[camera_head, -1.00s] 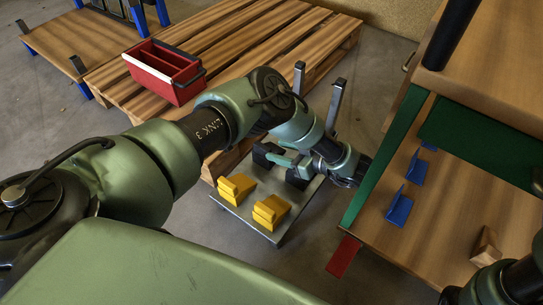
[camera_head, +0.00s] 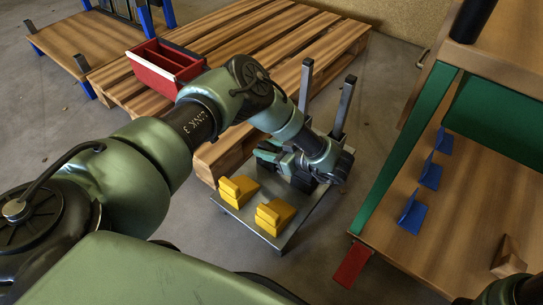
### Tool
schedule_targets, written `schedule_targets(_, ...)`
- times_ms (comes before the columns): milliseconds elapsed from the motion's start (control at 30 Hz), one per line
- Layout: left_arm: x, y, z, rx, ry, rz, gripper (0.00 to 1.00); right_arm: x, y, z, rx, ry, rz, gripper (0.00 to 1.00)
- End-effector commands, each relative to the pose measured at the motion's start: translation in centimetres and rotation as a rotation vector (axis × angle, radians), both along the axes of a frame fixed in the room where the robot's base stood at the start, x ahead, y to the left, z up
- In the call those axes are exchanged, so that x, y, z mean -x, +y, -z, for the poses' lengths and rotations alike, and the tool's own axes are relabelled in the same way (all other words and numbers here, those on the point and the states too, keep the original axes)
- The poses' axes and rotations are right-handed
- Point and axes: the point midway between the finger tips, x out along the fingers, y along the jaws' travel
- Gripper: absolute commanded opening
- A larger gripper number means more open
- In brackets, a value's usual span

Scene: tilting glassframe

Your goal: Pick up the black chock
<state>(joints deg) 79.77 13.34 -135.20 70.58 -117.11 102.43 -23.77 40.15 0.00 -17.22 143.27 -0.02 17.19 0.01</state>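A black chock (camera_head: 302,182) sits on the far part of the metal cart (camera_head: 290,236), partly hidden by my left gripper. A second dark block, near the gripper's left side, is mostly covered. My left gripper (camera_head: 277,158) is over the cart's far side, reaching left from the wrist, right at the black chocks. Its fingers blend with the dark shapes, so whether they touch or hold a chock cannot be told. Two yellow chocks (camera_head: 238,190) (camera_head: 274,215) stand on the near part of the cart. Only a dark green part of my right arm shows at the bottom right corner; its gripper is out of view.
The cart has two upright metal posts (camera_head: 344,108). A wooden pallet (camera_head: 235,55) with a red crate (camera_head: 166,66) lies behind it. On the right, a wooden bench (camera_head: 465,215) with a green frame holds several blue brackets (camera_head: 412,212). A red plate (camera_head: 352,265) juts out below its edge.

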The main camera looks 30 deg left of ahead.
Motion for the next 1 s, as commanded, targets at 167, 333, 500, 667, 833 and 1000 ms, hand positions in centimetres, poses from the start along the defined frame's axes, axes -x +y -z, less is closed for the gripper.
schedule_targets(167, 0.01, -0.02, 0.02, 0.000, 0.000, 0.000, 0.00, 0.01, 0.01, 0.01, 0.000, 0.000, 0.000, 0.00)
schedule_targets(333, 0.01, -0.02, 0.03, 0.000, 0.000, 0.000, 0.00, 0.02, 0.00, 0.01, 0.000, 0.000, 0.000, 0.00)
schedule_targets(500, 0.02, -0.03, 0.04, 0.000, 0.000, 0.000, 0.00, 0.01, 0.01, 0.01, 0.000, 0.000, 0.000, 0.00)
schedule_targets(667, 0.02, -0.03, 0.05, 0.000, 0.000, 0.000, 0.00, 0.01, 0.00, 0.01, 0.000, 0.000, 0.000, 0.00)
schedule_targets(833, 0.02, -0.04, 0.05, 0.000, 0.001, 0.000, 0.00, 0.00, 0.00, 0.01, 0.000, 0.000, 0.000, 0.00)
schedule_targets(1000, 0.02, -0.04, 0.06, 0.000, 0.001, 0.000, 0.00, -0.03, -0.01, 0.01, 0.000, 0.001, 0.000, 0.00)
